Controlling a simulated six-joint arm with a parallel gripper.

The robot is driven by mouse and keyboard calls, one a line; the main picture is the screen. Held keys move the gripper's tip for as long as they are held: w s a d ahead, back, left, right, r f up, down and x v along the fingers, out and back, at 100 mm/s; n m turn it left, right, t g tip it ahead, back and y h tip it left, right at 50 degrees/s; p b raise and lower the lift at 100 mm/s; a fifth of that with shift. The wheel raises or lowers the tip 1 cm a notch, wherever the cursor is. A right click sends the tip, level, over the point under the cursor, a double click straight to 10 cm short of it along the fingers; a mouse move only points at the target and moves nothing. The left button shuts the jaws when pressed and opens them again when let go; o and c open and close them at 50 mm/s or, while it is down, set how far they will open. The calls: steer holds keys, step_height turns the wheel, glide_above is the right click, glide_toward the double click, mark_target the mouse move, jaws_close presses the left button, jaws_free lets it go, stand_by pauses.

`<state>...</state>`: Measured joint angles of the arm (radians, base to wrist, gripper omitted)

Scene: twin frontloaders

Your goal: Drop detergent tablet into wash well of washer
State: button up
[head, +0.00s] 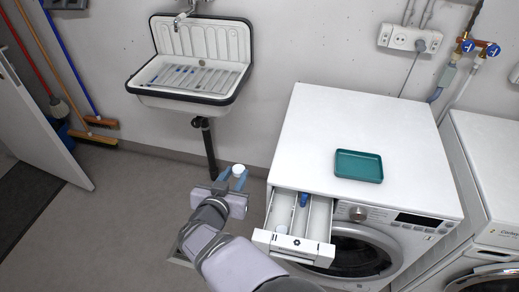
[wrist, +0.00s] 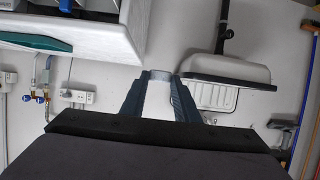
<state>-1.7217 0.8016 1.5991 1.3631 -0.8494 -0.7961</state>
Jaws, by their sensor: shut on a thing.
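A white round detergent tablet (head: 239,169) is held between the fingertips of my gripper (head: 233,179). My gripper is shut on it, in the air to the left of the washer. In the wrist view the tablet (wrist: 160,76) shows pale grey between the two blue-grey fingers (wrist: 159,96). The white washer (head: 325,125) has its detergent drawer (head: 291,245) pulled open at the front left. The drawer has long wells side by side, with a blue insert (head: 304,199) at the back of the middle. A small pale piece (head: 282,229) shows near the front of the left well. The gripper is left of the drawer, not over it.
An empty teal tray (head: 358,178) lies on the washer top. A second machine (head: 485,150) stands close at the right. A wall sink (head: 190,98) with a drainpipe (head: 208,145) is behind my gripper. Brooms lean at the far left. The floor left of the washer is clear.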

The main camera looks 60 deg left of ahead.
steer(key=w+d+f+m+t+h, duration=0.1)
steer(key=w+d+m+h, duration=0.1)
steer(key=d, duration=0.5)
steer(key=w+d+f+m+t+h, duration=0.1)
steer(key=w+d+m+t+h, duration=0.1)
steer(key=d+m+h, duration=0.2)
steer(key=d, duration=0.3)
steer(key=shift+w+m+t+h, duration=0.15)
steer(key=shift+m+t+h, duration=0.15)
steer(key=shift+f, duration=0.15)
step_height(320, 180, down, 6)
steer(key=b, duration=0.6)
steer(key=shift+b, duration=0.35)
steer(key=o, duration=1.1)
